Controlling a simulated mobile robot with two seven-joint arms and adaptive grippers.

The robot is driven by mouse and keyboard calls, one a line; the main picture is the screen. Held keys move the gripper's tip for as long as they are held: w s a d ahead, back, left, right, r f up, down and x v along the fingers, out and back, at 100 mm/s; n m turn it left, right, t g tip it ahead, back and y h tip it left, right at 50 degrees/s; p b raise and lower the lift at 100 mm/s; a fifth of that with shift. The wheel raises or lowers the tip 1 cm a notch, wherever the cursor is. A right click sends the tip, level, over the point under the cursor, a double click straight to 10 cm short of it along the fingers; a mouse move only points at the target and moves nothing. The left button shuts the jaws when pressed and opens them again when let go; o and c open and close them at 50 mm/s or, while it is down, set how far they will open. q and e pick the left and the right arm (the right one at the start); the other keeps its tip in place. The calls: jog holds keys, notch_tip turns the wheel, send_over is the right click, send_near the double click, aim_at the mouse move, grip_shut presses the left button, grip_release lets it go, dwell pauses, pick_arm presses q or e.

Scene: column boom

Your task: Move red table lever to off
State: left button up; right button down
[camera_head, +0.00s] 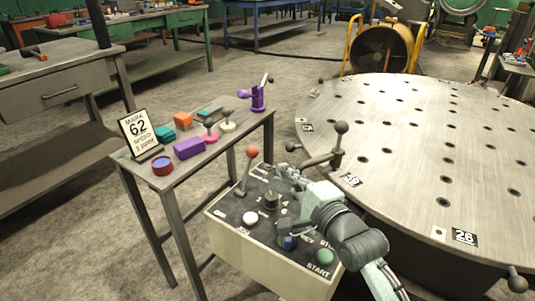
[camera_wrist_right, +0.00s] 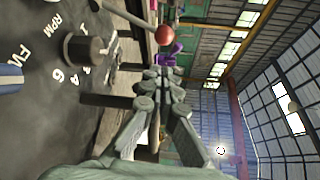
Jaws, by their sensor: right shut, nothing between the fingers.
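The red table lever has a red ball knob (camera_head: 252,151) on a thin metal rod, standing nearly upright and leaning slightly right on the dark top of the control box (camera_head: 230,234). In the right wrist view the red ball (camera_wrist_right: 165,35) shows just beyond the fingertips. My right gripper (camera_head: 284,171) is over the box, to the right of the lever and apart from it. Its fingers (camera_wrist_right: 158,73) are closed together with nothing between them. The lever's markings are too small to read. My left gripper is not in view.
The box top also carries a black knob (camera_head: 270,201), a white button (camera_head: 250,218), a blue switch (camera_head: 287,242) and a green button (camera_head: 324,257). A large round table (camera_head: 410,130) stands right. A narrow side table (camera_head: 215,152) with coloured blocks stands left.

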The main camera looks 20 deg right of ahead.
aim_at(248, 170)
jog(key=w, duration=0.3)
jog(key=w+a, duration=0.1)
jog(key=w, duration=0.4)
jog(key=shift+w+a+f, duration=0.15)
jog(key=shift+w+f, duration=0.25)
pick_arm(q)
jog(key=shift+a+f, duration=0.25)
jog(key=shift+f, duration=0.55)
pick_arm(e)
jog(key=shift+w+f, duration=0.1)
jog(key=shift+w, duration=0.5)
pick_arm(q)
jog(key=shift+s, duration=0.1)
